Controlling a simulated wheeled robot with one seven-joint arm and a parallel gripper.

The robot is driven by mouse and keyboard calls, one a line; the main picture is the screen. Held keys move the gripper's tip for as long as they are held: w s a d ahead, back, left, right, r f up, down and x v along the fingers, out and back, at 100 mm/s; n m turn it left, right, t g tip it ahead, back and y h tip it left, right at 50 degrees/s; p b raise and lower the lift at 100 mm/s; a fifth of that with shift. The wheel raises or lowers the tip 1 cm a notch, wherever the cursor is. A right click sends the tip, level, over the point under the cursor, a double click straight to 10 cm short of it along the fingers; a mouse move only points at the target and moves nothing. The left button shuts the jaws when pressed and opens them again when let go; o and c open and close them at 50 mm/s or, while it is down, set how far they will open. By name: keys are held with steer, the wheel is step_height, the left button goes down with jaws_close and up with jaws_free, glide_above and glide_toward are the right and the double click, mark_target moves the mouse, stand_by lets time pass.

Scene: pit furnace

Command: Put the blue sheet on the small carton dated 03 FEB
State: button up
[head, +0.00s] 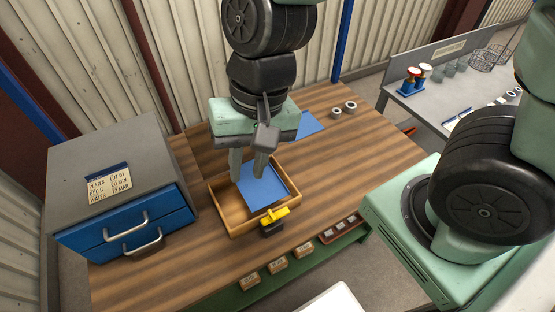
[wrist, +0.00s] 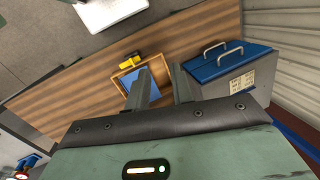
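A blue sheet (head: 264,190) lies in a shallow wooden tray (head: 227,217) on the workbench; part of it shows in the wrist view (wrist: 127,81). A second blue piece (head: 309,126) lies on the bench behind my gripper, partly hidden. My gripper (head: 248,172) points down above the tray, its fingers apart and nothing seen between them; the fingers also show in the wrist view (wrist: 157,82). Several small cartons, such as one at the left (head: 249,281), stand on a green shelf below the bench front. Their dates are too small to read.
A grey cabinet (head: 100,150) with blue drawers and a lettered note (head: 109,185) stands at the left. A yellow-and-black item (head: 273,219) is at the tray's front edge. Two grey rings (head: 343,110) lie at the back right. The bench right of the tray is clear.

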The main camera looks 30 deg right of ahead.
steer(key=s+d+r+n, duration=0.1)
steer(key=n, duration=0.2)
steer(key=s+r+n+h, duration=0.1)
steer(key=n, duration=0.2)
steer(key=s+d+n+h, duration=0.1)
steer(key=s+n, duration=0.1)
steer(key=n, duration=0.1)
steer(key=shift+s+d+r+n+t, duration=0.1)
steer(key=shift+d+r+n+t, duration=0.2)
steer(key=shift+d+r, duration=0.1)
step_height(320, 180, down, 15)
steer(key=b, duration=1.5)
steer(key=shift+f, duration=0.15)
